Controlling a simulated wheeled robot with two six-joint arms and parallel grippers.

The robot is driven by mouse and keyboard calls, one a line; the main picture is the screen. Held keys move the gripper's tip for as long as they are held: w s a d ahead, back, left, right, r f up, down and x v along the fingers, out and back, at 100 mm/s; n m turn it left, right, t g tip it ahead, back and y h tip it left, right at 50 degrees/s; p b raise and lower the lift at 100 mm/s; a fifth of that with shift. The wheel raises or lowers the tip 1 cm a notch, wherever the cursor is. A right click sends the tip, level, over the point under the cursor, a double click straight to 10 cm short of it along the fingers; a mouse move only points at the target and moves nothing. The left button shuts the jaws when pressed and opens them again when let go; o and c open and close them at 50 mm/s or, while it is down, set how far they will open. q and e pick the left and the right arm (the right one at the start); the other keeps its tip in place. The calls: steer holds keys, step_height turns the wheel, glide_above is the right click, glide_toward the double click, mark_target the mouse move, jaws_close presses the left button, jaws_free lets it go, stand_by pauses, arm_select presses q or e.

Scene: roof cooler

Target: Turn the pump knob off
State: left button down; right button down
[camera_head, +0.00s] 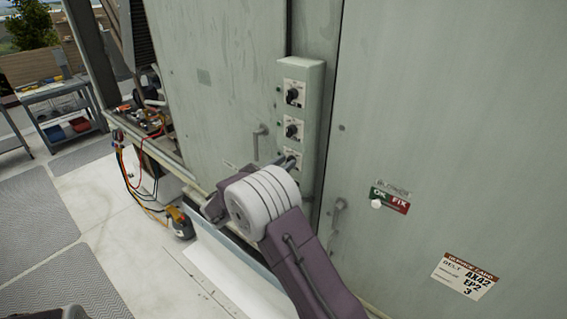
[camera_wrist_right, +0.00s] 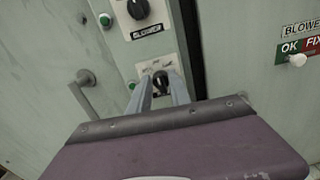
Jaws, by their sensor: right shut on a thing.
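A pale green control box (camera_head: 314,75) on the cabinet front carries three black knobs in a column: a top knob (camera_head: 292,95), a middle knob (camera_head: 292,131) and a bottom knob (camera_head: 293,158). My right gripper (camera_head: 284,163) is at the bottom knob, with its fingers shut on it. In the right wrist view the two grey fingers (camera_wrist_right: 161,93) stand on either side of this black knob (camera_wrist_right: 160,80). Its lower label is hidden by the gripper. The knob above it is labelled BLOWER (camera_wrist_right: 147,32).
Door handles stick out left (camera_head: 261,139) and below right (camera_head: 338,212) of the box. A green-red OK/FIX slider plate (camera_head: 389,200) and a white card (camera_head: 466,277) are on the right panel.

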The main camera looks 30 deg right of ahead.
steer(key=shift+f, duration=0.2)
steer(key=c, duration=1.2)
jaws_free()
steer(key=shift+r, duration=0.1)
steer(key=b+v, duration=0.3)
steer(key=v, duration=0.6)
steer(key=shift+b, duration=0.3)
